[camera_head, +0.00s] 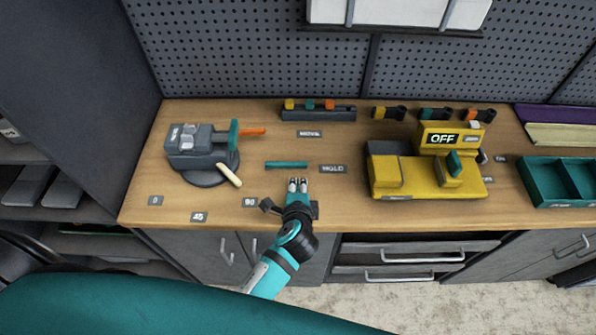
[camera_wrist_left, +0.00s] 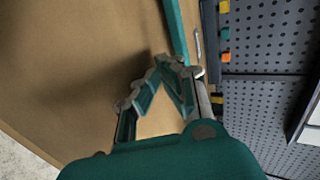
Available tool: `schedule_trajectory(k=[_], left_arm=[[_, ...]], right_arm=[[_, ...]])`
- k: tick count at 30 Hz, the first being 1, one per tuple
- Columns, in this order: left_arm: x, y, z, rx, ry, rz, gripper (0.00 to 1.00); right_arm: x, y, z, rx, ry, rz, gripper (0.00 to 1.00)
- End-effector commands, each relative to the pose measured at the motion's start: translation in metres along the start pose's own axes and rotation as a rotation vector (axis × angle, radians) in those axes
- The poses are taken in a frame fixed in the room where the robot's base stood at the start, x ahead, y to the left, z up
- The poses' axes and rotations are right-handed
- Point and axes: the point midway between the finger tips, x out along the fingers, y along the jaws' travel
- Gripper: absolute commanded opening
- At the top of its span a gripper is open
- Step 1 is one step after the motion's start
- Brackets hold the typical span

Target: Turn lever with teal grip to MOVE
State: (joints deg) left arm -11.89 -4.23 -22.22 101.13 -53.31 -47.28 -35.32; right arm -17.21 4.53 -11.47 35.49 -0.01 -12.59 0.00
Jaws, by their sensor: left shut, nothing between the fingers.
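A long teal bar (camera_head: 286,165), which looks like the teal grip, lies across the bench top in the head view. It also shows at the top of the left wrist view (camera_wrist_left: 175,28). A small dark label (camera_head: 333,169) right of it seems to read HOLD. Another label (camera_head: 309,133) behind it seems to read MOVE. My left gripper (camera_head: 298,182) is shut and empty, just in front of the bar's right end. In the wrist view its fingertips (camera_wrist_left: 178,62) are close to the bar; contact cannot be told. My right gripper is out of view.
A grey vise-like machine (camera_head: 195,150) with a teal part and orange handle stands left. A yellow machine (camera_head: 425,175) with an OFF display stands right. A teal tray (camera_head: 540,185) is far right. A block rack (camera_head: 318,113) sits behind, before the pegboard.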

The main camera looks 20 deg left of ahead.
Motion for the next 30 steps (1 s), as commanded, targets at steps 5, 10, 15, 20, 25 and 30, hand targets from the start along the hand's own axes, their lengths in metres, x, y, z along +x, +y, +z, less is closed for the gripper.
schedule_trajectory(k=[5, 10, 15, 20, 25, 30], left_arm=[[0.02, -0.017, 0.0, 0.001, 0.0, -0.002, 0.0], [0.029, -0.02, 0.001, 0.0, 0.0, 0.0, 0.0], [0.03, -0.019, 0.001, -0.001, 0.0, 0.0, 0.0], [0.03, -0.019, 0.0, -0.001, 0.0, 0.0, 0.0], [0.032, -0.019, -0.001, -0.009, -0.012, -0.001, 0.0], [0.035, -0.021, -0.001, -0.024, -0.039, -0.001, 0.0]], right_arm=[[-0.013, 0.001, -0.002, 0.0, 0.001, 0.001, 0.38], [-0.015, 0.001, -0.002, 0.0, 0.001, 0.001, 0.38], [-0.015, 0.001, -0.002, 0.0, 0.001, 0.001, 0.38], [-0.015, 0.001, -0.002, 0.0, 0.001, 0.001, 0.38], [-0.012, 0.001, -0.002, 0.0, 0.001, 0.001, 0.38], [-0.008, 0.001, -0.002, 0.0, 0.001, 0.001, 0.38]])
